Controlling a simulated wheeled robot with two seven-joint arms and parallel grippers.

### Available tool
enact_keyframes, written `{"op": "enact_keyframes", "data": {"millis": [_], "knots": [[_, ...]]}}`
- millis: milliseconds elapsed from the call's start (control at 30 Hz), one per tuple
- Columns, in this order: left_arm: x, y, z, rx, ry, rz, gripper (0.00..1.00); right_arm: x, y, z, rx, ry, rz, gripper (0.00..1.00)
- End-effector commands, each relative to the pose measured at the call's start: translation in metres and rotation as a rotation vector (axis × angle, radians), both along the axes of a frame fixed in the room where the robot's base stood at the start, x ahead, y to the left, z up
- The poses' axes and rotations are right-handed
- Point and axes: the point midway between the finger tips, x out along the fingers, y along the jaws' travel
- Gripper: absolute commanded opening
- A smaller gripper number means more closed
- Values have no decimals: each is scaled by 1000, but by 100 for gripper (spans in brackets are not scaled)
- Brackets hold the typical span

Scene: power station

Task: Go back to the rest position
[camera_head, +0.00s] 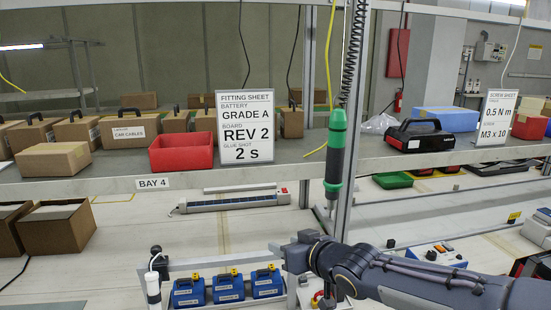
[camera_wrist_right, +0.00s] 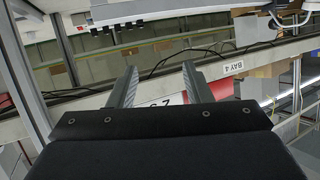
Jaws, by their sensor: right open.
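My right arm comes in from the lower right in the head view. Its gripper (camera_head: 286,254) is above the workbench, in front of the shelf and just above the blue units. In the right wrist view the two fingers of the gripper (camera_wrist_right: 160,82) are apart, with nothing between them. My left gripper and arm do not show in the head view.
Blue battery-like units (camera_head: 228,287) stand in a row below my gripper. A green screwdriver (camera_head: 335,150) hangs by a cable just beyond my right arm. The shelf (camera_head: 100,186) behind carries a red bin (camera_head: 181,153), boxes and signs. A power strip (camera_head: 234,201) lies beneath it.

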Motion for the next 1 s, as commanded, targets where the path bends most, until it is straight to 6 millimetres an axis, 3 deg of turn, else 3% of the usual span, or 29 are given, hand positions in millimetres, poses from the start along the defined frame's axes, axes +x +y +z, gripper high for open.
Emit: {"op": "enact_keyframes", "data": {"millis": [33, 200, 300, 400, 600, 700, 833, 1000], "knots": [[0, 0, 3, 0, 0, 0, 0, -14, -33, 5, -23, 35, -66, 45], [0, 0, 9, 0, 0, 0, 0, -76, -121, -5, -77, 208, -246, 45], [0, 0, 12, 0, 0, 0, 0, -124, -158, -17, -81, 323, -326, 45], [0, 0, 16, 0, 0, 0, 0, -176, -183, -31, -65, 441, -383, 45], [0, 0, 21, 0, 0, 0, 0, -268, -192, -60, 9, 639, -414, 45], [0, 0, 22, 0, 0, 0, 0, -296, -188, -70, 42, 699, -404, 45], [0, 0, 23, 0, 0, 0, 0, -313, -182, -77, 64, 737, -392, 45], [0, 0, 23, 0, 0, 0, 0, -316, -181, -78, 69, 746, -388, 45]]}}
